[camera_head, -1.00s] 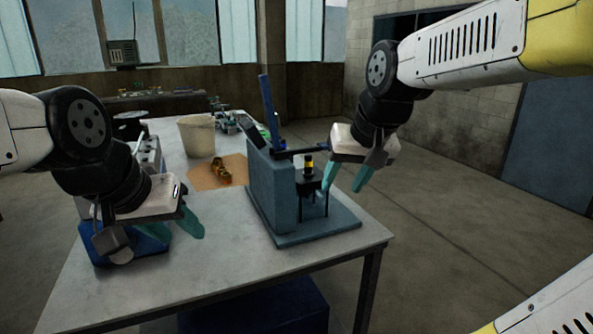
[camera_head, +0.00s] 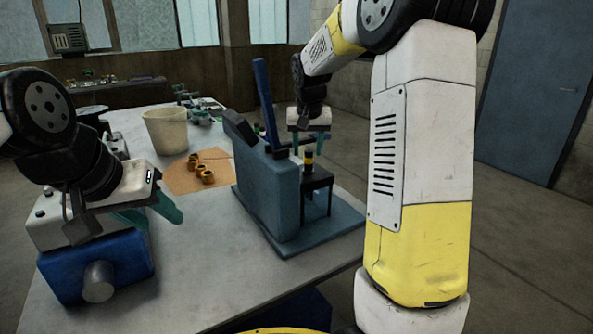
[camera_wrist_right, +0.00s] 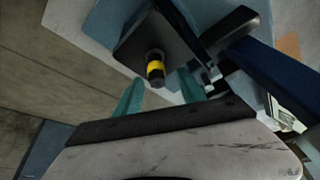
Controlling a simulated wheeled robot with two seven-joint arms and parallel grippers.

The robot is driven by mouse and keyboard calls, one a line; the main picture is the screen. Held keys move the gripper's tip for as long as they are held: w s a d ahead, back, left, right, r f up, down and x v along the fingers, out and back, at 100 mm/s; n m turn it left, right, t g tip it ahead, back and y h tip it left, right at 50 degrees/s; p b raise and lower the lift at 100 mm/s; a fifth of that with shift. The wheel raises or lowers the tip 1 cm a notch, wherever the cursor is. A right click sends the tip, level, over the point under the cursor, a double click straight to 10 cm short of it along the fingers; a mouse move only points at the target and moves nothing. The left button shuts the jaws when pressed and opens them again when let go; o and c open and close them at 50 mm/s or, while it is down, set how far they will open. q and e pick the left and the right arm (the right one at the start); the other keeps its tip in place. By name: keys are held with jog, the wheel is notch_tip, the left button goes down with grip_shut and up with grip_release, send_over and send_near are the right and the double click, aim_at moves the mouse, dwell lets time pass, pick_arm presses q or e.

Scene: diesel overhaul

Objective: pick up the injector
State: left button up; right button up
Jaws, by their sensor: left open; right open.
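The injector, a short black cylinder with a yellow band (camera_head: 308,161), stands upright on the small black stand (camera_head: 318,180) of the blue-grey test fixture (camera_head: 268,190). In the right wrist view the injector (camera_wrist_right: 155,67) lies just beyond the fingertips, roughly between their lines. My right gripper (camera_head: 309,141) is open, behind the injector in the head view; its teal fingers also show in the wrist view (camera_wrist_right: 162,90). I see no contact with the injector. My left gripper (camera_head: 153,211) is open and empty over the left part of the table.
A blue lever (camera_head: 265,98) rises from the fixture, close to my right gripper. A blue-and-white device (camera_head: 108,268) sits under my left gripper. A beige bucket (camera_head: 166,132) and brass rings (camera_head: 202,170) on an orange-brown sheet (camera_head: 180,182) stand further back. The front tabletop (camera_head: 210,270) is clear.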

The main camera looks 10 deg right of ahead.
jog(key=x, duration=0.4)
jog(key=shift+s+d+f, duration=0.1)
jog(key=shift+s+d, duration=0.05)
jog(key=shift+s, duration=0.1)
grip_shut()
dwell(1.1)
